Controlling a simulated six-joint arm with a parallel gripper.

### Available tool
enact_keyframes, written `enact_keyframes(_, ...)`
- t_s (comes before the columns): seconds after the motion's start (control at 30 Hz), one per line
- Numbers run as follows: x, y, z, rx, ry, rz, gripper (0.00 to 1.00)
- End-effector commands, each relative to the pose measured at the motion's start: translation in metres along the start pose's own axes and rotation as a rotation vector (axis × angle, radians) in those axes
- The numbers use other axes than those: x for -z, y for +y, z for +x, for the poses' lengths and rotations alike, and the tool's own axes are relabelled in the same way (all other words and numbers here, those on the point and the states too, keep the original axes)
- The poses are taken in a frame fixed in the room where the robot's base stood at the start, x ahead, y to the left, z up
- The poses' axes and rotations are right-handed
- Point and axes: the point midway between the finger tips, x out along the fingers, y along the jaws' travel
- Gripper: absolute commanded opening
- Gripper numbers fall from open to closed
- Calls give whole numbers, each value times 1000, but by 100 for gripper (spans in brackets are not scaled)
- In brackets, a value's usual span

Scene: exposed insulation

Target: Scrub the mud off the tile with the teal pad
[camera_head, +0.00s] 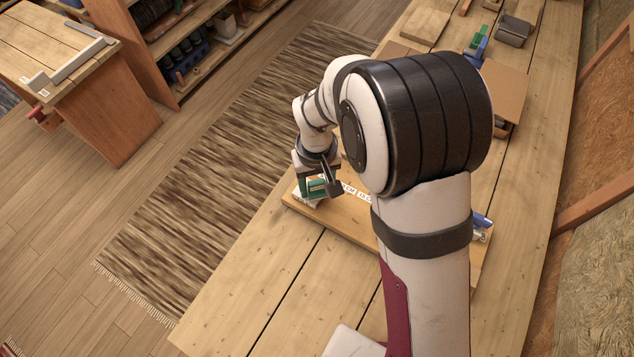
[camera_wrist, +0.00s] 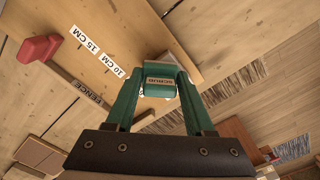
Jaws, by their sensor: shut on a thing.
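My gripper (camera_head: 318,187) has green fingers and is low over the left end of a wooden board (camera_head: 350,226) on the bench. In the wrist view my gripper (camera_wrist: 161,76) is shut on the teal pad (camera_wrist: 160,81), a small block labelled SCRUB. A pale tile (camera_head: 305,199) shows partly under and beside the fingers; a grey corner of the tile (camera_wrist: 174,46) shows behind the pad. I cannot tell whether the pad touches the tile. No mud can be made out; the pad and fingers hide much of the tile.
The board carries 10 CM and 15 CM labels (camera_wrist: 112,67). A bar marked FENCE (camera_wrist: 86,92) with a red end (camera_wrist: 39,49) lies near the gripper. A blue-and-white item (camera_head: 481,227) is at the board's right end. The bench front (camera_head: 245,300) is clear.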

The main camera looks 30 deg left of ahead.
Motion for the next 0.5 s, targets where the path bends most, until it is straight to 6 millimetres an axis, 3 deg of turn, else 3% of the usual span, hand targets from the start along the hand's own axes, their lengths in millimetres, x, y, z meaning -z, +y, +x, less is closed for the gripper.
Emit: enact_keyframes(0.5,33,-34,0,0,0,-1,2)
